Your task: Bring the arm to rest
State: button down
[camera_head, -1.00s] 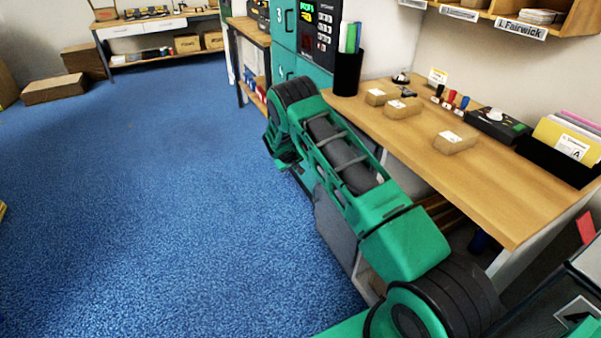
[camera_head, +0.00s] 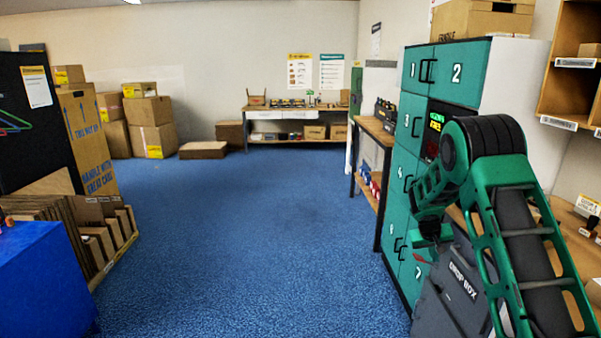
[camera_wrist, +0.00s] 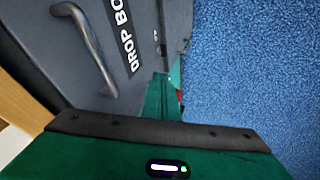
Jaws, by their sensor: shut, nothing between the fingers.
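My green and black arm is folded at the right of the head view, with its forearm hanging down in front of the teal lockers. My gripper (camera_head: 432,240) is at the low end, beside the lockers and just above the dark grey drop box (camera_head: 462,283). It is shut and holds nothing; its fingertips are small and hard to make out. In the wrist view, the drop box (camera_wrist: 75,60) with its metal handle fills the upper left, close by. Whether the gripper touches the box or lockers cannot be told.
Teal lockers (camera_head: 458,75) and a wooden counter (camera_head: 578,240) line the right. A blue-covered table (camera_head: 45,275) and a rack of flat cartons (camera_head: 115,235) stand left. The blue carpet (camera_head: 240,220) between is clear. A bench (camera_head: 290,112) stands at the back wall.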

jog(key=s+d+r+m+g+y, duration=0.1)
jog(key=s+r, duration=0.8)
jog(key=s, duration=0.4)
jog(key=s+d+r+m+g+y, duration=0.1)
jog(key=s+r+m, duration=0.1)
jog(key=s+r, duration=0.8)
jog(key=s+a+y, duration=0.1)
jog(key=s+a, duration=0.1)
jog(key=s, duration=0.8)
jog(key=s+a+m+g+y, duration=0.1)
jog(key=s+a, duration=0.2)
jog(key=s, duration=0.7)
jog(key=s+a+r+y, duration=0.1)
jog(key=s+a, duration=0.2)
jog(key=s, duration=0.8)
jog(key=shift+a, duration=0.25)
jog(key=shift+w+f+g, duration=0.25)
jog(key=shift+w+g, duration=0.05)
jog(key=shift+w, duration=0.3)
jog(key=c, duration=2.5)
grip_release()
